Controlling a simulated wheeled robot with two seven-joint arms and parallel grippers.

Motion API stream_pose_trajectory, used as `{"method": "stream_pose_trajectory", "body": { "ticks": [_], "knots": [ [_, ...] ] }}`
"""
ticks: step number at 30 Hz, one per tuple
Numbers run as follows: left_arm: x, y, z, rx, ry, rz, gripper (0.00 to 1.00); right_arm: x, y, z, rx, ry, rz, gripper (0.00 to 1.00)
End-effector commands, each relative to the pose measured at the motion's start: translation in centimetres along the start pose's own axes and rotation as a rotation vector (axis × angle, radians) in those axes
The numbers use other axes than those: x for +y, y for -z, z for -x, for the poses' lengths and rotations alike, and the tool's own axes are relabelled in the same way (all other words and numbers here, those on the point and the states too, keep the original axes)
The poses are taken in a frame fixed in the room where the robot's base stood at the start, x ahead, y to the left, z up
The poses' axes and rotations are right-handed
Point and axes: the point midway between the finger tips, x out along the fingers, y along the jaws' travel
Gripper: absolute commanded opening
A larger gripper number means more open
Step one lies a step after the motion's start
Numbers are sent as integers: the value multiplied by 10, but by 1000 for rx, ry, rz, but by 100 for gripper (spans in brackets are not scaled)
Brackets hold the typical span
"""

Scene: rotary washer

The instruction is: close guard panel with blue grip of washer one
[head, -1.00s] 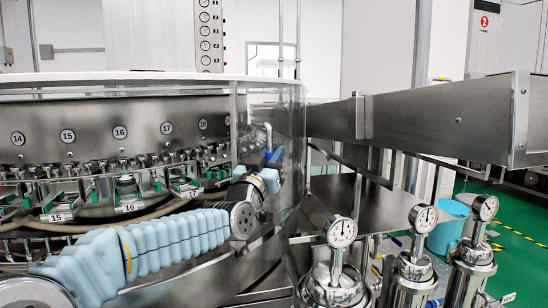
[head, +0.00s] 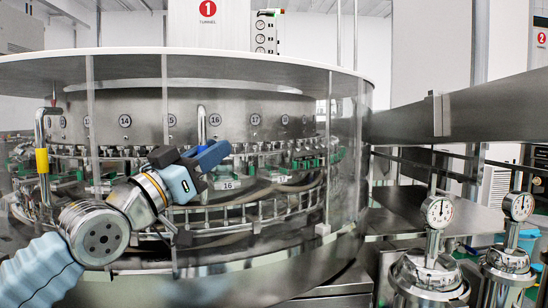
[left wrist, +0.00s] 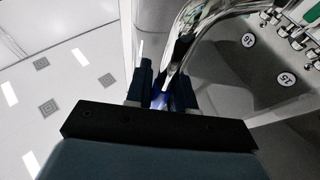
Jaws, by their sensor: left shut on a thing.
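Washer one is the large round machine with a steel rim (head: 190,62) and clear guard panels around its front. The guard panel (head: 280,215) is transparent, and a curved steel handle (head: 201,122) stands on it. My left gripper (head: 208,156) is in front of the washer, near label 16, shut on the handle's blue grip. In the left wrist view, the fingers (left wrist: 159,84) close around the blue grip (left wrist: 160,100), which is mostly hidden between them. The bent handle (left wrist: 190,50) runs up from it. I cannot tell whether a gap remains at the panel's edge. My right gripper is not in view.
Another handle with a yellow grip (head: 42,161) stands at the washer's left. Several gauges on steel housings, one a near gauge (head: 438,211), stand at the front right. A long steel duct (head: 470,112) runs to the right.

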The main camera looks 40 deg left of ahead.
Motion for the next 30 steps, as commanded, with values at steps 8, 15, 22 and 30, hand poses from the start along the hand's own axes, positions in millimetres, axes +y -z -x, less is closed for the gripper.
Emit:
{"method": "stream_pose_trajectory", "body": {
  "ticks": [8, 15, 22, 30],
  "knots": [
    [-44, 28, 62, 2, -11, 3, 0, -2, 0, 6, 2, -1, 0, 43],
    [-65, 37, 86, 0, -13, 1, 0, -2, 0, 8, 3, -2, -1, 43],
    [-72, 40, 93, 0, -11, 0, 0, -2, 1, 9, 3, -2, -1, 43],
    [-74, 42, 94, 5, -6, 0, 0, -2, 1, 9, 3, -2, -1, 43]
  ]
}}
